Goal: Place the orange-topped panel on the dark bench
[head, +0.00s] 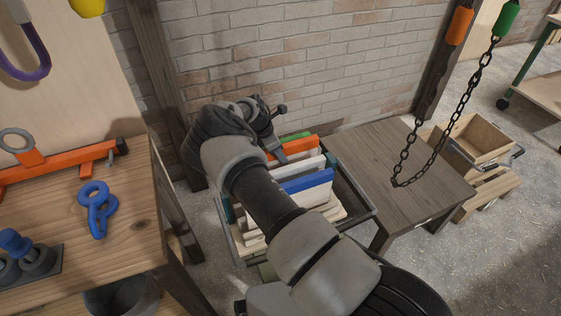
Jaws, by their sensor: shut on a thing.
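The orange-topped panel (303,146) stands upright in a dark-rimmed crate (358,200), between a green-topped panel (298,136) behind it and paler panels in front. My gripper (276,152) is at the left end of its orange top edge and is shut on it. My arm hides part of the grip and the panel's lower part. The dark bench (415,165) is a grey-brown wooden table just right of the crate. The chain (443,140) hangs in front of it, with its low loop over the bench top.
A blue-topped panel (307,182) stands nearer in the crate. A wooden workbench (130,225) with a blue clip (97,208) and an orange tool (75,165) is at left. A brick wall (290,60) is behind. A wooden box (482,140) stands right of the dark bench.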

